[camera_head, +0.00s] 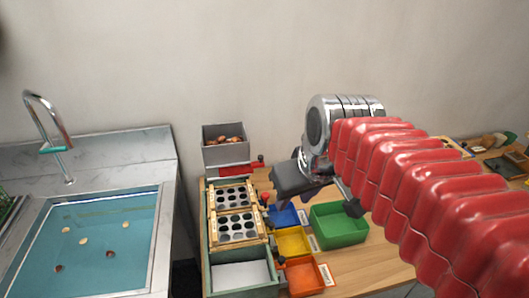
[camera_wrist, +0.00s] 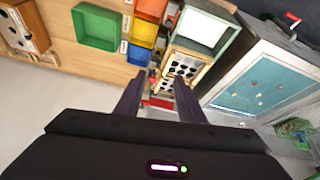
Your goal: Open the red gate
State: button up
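The red gate (camera_head: 238,170) appears as a red strip below the grey box of chestnuts (camera_head: 224,147) at the back of the bench. Red parts (camera_wrist: 158,103) also show between my fingers in the wrist view; I cannot tell which of them is the gate. My gripper (camera_wrist: 158,78) is open, its two dark fingers apart with nothing held between them. In the head view my wrist is right of the grey box, and the fingertips are hard to make out.
A wooden sorter with round holes (camera_head: 237,228) stands in front of the grey box. Blue (camera_head: 284,216), yellow (camera_head: 292,242), orange (camera_head: 304,277) and green (camera_head: 338,226) trays lie to its right. A sink (camera_head: 100,240) with water and several chestnuts is left.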

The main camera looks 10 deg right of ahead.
aim_at(261, 156)
jog(key=w+d+n+g+y, duration=0.1)
jog(key=w+d+n, duration=0.1)
jog(key=w, duration=1.2)
jog(key=w+d+r+n+y, duration=0.1)
jog(key=w+n, duration=0.4)
jog(key=w, duration=0.9)
jog(key=shift+d+g+y, duration=0.3)
jog(key=shift+d+g, duration=0.1)
jog(key=shift+d, duration=0.05)
jog(key=shift+w, duration=0.1)
jog(key=x, duration=1.3)
jog(key=shift+w+a+f, duration=0.1)
jog(key=shift+a+f, duration=0.05)
jog(key=shift+f, duration=0.2)
grip_shut()
